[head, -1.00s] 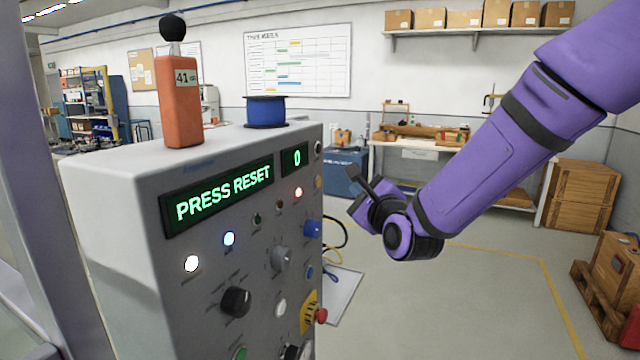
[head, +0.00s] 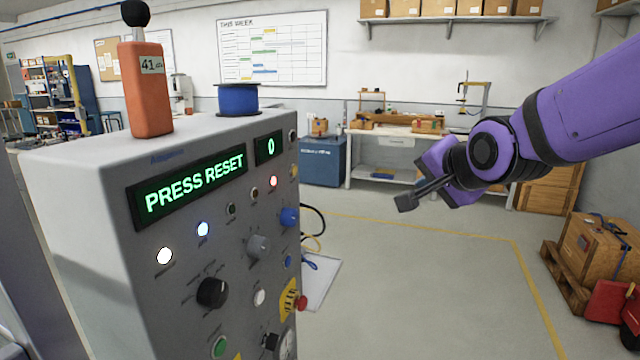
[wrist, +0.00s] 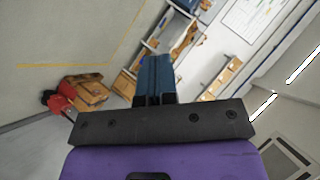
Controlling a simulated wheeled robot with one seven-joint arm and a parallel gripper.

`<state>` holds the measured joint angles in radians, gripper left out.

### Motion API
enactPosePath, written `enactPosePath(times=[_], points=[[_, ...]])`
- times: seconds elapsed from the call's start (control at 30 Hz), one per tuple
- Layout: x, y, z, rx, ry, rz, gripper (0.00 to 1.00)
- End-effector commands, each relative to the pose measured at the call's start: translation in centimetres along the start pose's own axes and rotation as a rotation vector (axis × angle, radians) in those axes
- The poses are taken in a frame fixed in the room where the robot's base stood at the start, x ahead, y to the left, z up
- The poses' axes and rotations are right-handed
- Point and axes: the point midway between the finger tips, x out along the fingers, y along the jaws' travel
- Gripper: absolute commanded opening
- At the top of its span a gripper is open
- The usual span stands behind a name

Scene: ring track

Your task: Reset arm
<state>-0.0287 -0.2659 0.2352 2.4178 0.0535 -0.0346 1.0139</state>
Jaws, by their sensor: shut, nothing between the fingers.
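My purple arm reaches in from the right in the head view. My gripper (head: 405,201) points left and hangs in free air to the right of the grey control panel (head: 75,200). Its dark fingers are together with nothing between them; they also show shut in the wrist view (wrist: 154,80). The panel's display (head: 193,187) reads "PRESS RESET" in green. A small counter (head: 270,147) beside it shows 0. Below are lit white, blue and red lamps, several knobs and buttons, and a red stop button (head: 301,303) on a yellow plate. The gripper is clear of the panel.
An orange device marked 41 (head: 147,90) and a blue spool (head: 238,99) stand on the panel's top. A workbench (head: 395,150) and blue box (head: 322,162) stand behind. A crate on a pallet (head: 590,250) is at the right. The middle floor is open.

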Motion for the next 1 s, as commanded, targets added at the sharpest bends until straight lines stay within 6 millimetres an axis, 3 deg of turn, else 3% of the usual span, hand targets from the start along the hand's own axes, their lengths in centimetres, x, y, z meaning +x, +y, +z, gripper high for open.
enactPosePath(times=[0.23,0.4,0.53,0.7,1.0], points=[[-8.4,6.0,-1.0,-0.363,-0.090,0.225,0.00],[-14.1,10.2,-0.4,-0.579,-0.221,0.338,0.00],[-17.5,12.8,0.4,-0.700,-0.325,0.382,0.00],[-19.9,14.7,1.3,-0.785,-0.411,0.402,0.00],[-20.3,15.0,1.5,-0.804,-0.431,0.404,0.00]])
